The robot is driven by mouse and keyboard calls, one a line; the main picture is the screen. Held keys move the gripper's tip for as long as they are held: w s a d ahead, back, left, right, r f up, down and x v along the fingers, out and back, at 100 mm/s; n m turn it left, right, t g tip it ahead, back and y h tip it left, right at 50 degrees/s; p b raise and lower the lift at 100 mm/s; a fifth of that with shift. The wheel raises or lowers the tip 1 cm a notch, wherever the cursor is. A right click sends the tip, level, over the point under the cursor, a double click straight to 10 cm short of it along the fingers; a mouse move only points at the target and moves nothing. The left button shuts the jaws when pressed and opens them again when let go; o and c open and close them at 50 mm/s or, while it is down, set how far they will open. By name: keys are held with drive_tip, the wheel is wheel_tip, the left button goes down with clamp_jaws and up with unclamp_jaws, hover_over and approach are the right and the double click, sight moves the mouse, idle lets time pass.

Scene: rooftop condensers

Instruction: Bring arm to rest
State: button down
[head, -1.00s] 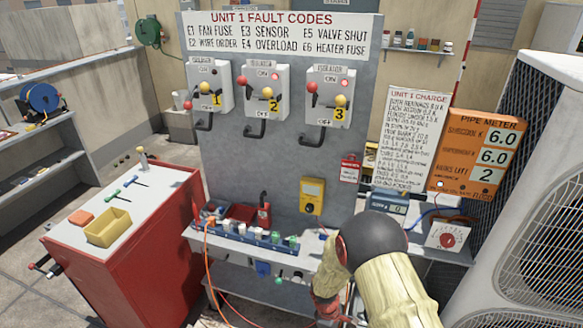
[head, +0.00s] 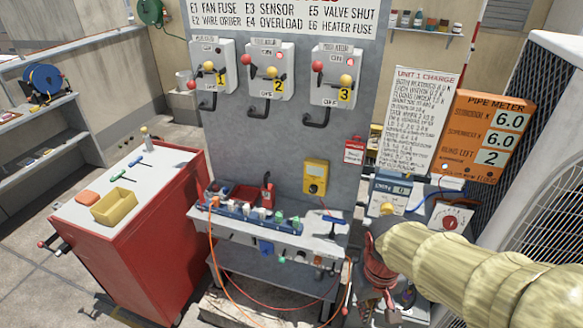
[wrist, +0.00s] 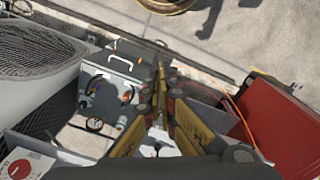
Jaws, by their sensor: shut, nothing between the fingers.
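My gripper (wrist: 162,75) is shut and empty in the wrist view, its yellow-and-black fingers pointing down over a grey case. In the head view my arm in its cream sleeve (head: 480,275) reaches in from the right edge. Its wrist end hangs in front of the right end of the grey bench (head: 215,225). The fingertips are hard to make out there, against the clutter behind them.
A red cabinet (head: 150,245) with a yellow tray (head: 115,207) stands at the left. A grey panel (head: 285,135) carries several isolator switches. The orange pipe meter (head: 488,138) and a large condenser (head: 545,180) are at the right. In the wrist view, a grey case (wrist: 112,82) lies below my gripper.

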drive_tip(key=s+d+r+t, duration=0.1)
drive_tip(key=s+r+t, duration=0.1)
drive_tip(key=r, duration=0.5)
drive_tip(key=s+d+r+m+t, duration=0.1)
drive_tip(key=s+r+t, duration=0.2)
drive_tip(key=r, duration=0.4)
idle(0.4)
